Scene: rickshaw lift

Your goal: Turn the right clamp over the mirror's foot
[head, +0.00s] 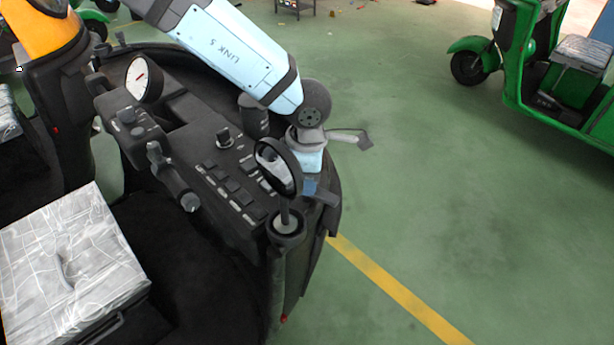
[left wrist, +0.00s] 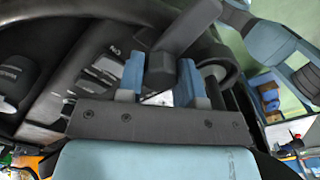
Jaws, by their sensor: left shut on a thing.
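The round mirror (head: 278,167) stands upright on a thin stalk at the console's right end. Its foot (head: 287,224) sits in a dark round socket there. The right clamp (head: 325,196) is a small dark lever beside and behind the foot, sticking out to the right. My left gripper (head: 309,187) reaches down behind the mirror, partly hidden by it. In the left wrist view its two blue fingers (left wrist: 160,82) are shut on the clamp's dark block, and the clamp's bar (left wrist: 188,28) slants up to the right. My right gripper is not in view.
The black console (head: 225,170) carries buttons, a knob and a round gauge (head: 144,78). A plastic-wrapped seat (head: 70,265) is at lower left. A green rickshaw (head: 540,75) stands at upper right. The green floor (head: 460,190) between is clear, with a yellow line.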

